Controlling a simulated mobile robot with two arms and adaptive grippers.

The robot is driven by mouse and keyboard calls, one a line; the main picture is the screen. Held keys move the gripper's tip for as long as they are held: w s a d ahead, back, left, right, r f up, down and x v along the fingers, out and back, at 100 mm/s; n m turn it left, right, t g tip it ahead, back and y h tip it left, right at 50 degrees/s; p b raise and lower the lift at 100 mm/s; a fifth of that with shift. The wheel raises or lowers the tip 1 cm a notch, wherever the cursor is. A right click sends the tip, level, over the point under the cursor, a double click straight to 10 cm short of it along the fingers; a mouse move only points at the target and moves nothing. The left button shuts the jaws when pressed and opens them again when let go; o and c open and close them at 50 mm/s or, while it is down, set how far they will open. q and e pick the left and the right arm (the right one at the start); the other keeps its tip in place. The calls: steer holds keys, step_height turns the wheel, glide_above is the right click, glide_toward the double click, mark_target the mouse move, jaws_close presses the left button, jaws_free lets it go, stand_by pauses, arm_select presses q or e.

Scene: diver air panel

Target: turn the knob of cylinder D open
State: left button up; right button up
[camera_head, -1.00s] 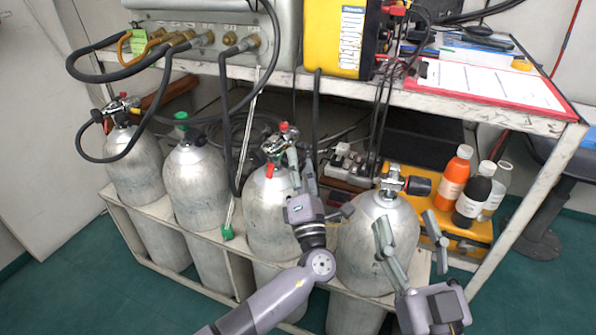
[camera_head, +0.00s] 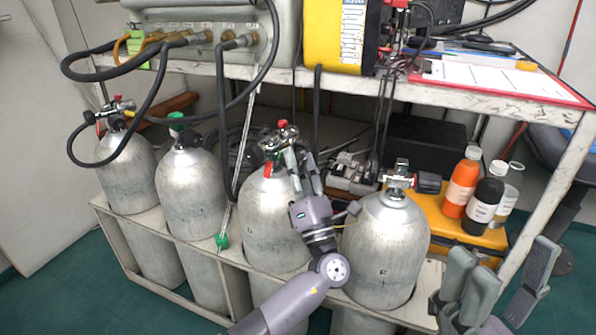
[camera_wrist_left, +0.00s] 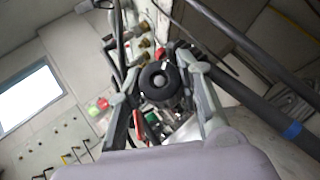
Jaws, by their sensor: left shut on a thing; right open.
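Cylinder D (camera_head: 262,215), as I take it, is the grey metal cylinder third from the left in the rack; its letter is hard to read. Its valve (camera_head: 281,137) has red parts on top and at the side. My left gripper (camera_head: 293,158) reaches this valve from the front right and is shut on its knob. In the left wrist view the round black knob (camera_wrist_left: 160,82) sits between the two fingers of my left gripper (camera_wrist_left: 163,70). The fingers partly hide the valve in the head view. My right gripper (camera_head: 505,265) is open and empty at the lower right.
A green-capped cylinder (camera_head: 190,195) and another (camera_head: 127,175) stand left. Bottles (camera_head: 461,183) stand on a yellow case (camera_head: 432,212). The shelf edge (camera_head: 480,98) and black hoses (camera_head: 220,130) overhang the valves.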

arm_select(q)
steer(key=shift+f+n+y+b, duration=0.15)
steer(key=shift+n+y+b, duration=0.55)
steer(key=shift+n+b, duration=0.2)
steer(key=o, duration=1.2)
steer(key=v, duration=1.2)
steer(key=shift+s+d, duration=0.1)
